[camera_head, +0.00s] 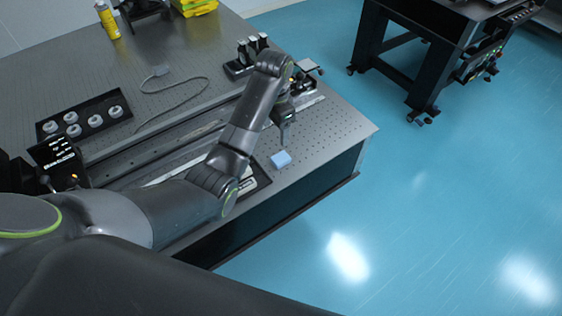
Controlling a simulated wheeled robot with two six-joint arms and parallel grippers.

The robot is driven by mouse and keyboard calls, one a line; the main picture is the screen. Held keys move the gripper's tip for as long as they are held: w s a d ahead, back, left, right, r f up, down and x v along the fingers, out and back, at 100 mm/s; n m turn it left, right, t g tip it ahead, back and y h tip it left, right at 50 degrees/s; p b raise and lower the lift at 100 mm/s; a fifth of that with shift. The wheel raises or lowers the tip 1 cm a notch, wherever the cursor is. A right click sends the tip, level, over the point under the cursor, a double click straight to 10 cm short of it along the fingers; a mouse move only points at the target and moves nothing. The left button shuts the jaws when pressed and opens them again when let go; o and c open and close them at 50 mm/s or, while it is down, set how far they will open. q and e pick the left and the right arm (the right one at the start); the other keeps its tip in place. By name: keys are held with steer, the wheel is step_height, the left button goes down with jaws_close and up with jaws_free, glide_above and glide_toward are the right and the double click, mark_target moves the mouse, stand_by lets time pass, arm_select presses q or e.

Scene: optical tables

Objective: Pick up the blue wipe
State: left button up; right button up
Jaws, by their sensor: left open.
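The blue wipe (281,159) is a small light-blue block lying on the optical table near its front right edge. My left gripper (282,140) points down just above the wipe, at its far side. The gripper is open with nothing seen between its fingers, though its fingers look small and dark here. I cannot tell whether a fingertip touches the wipe. My left arm reaches in from the left across the table's front part. My right gripper is not in view.
A black tray (109,121) with several round grey parts sits on the left of the table (335,127). A dark rail and a cable (176,108) lie behind my arm. A yellow can (107,20) is at the back.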

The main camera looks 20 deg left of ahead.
arm_select(q)
step_height(320, 180, down, 3)
steer(key=b, duration=0.8)
glide_above(277, 160)
steer(key=f, duration=0.6)
steer(key=shift+s+f, duration=0.3)
steer(key=shift+f+b, duration=0.3)
steer(key=shift+b, duration=0.25)
steer(key=shift+w+f+b, duration=0.15)
steer(key=shift+f+b, duration=0.35)
steer(key=shift+f, duration=0.45)
steer(key=shift+w+f+p, duration=0.1)
steer(key=shift+f+p, duration=0.2)
steer(key=shift+p, duration=0.1)
steer(key=shift+f, duration=1.25)
steer(key=shift+w, duration=0.1)
steer(key=c, duration=1)
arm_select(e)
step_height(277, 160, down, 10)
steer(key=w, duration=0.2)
